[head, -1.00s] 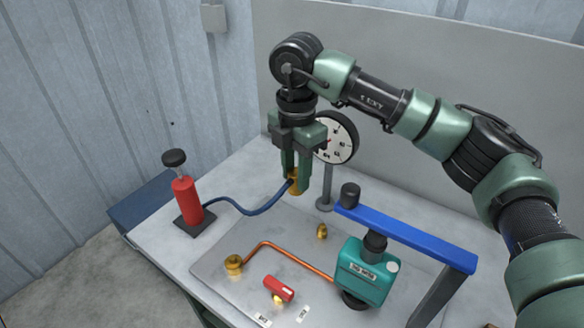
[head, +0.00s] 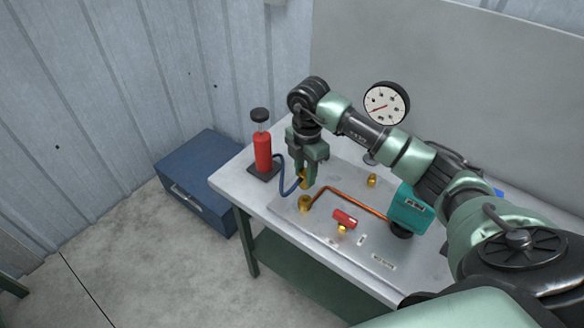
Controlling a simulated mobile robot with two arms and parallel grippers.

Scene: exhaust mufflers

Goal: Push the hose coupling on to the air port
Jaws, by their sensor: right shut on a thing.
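My right gripper (head: 309,178) is shut on the brass hose coupling (head: 302,179) and points down. The coupling sits at the end of a blue hose (head: 287,188) that runs to the red hand pump (head: 262,152). Just below and in front of the coupling in the head view is a brass fitting (head: 306,203) at the left end of a copper pipe (head: 345,194). I cannot tell whether the two touch. Another brass fitting (head: 372,180) stands farther back on the plate. No label shows which one is the air port. My left gripper is not in view.
A red valve handle (head: 344,217) on a brass body and a teal unit (head: 408,209) stand on the metal plate (head: 326,230). A round gauge (head: 386,104) stands behind. A blue chest (head: 200,178) is on the floor left of the bench (head: 236,184).

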